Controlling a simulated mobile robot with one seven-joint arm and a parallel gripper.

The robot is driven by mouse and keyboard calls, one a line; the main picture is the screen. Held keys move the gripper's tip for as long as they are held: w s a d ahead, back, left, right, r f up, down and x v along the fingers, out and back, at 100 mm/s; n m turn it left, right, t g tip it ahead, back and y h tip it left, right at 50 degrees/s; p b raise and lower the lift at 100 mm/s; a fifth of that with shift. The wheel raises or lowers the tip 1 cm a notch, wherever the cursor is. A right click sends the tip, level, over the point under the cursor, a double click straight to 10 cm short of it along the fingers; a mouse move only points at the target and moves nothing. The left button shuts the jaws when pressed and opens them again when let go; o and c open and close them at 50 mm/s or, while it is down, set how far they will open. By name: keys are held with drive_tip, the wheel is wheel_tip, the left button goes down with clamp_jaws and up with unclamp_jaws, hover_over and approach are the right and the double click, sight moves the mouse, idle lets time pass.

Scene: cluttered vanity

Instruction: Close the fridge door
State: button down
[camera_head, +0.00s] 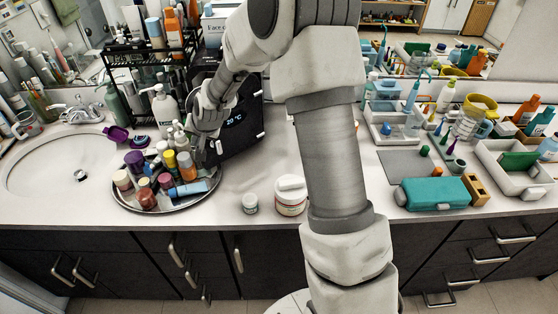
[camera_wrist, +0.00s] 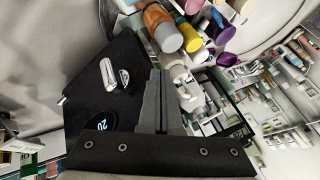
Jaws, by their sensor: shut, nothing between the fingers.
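The small black fridge (camera_head: 240,115) stands on the counter left of centre, partly hidden behind my arm. Its dark door front carries a lit "20 °C" display. In the wrist view, the door front (camera_wrist: 88,88) fills the left middle, with a silver handle and the round display. How far the door stands open I cannot tell. My gripper (camera_head: 202,147) is at the door's left side, just above the round tray. In the wrist view, my gripper (camera_wrist: 160,75) has its fingers together and empty, beside the door front. Whether they touch it is unclear.
A round tray (camera_head: 163,206) crowded with bottles and jars sits just below my gripper. A white pump bottle (camera_head: 164,110) and a black rack (camera_head: 135,60) stand to the left.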

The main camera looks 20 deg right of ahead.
drive_tip(key=shift+w+a+b, duration=0.25)
drive_tip(key=shift+w, duration=0.65)
drive_tip(key=shift+w+a+b, duration=0.2)
drive_tip(key=shift+w+a, duration=0.05)
drive_tip(key=shift+w, duration=0.65)
drive_tip(key=shift+s, duration=0.1)
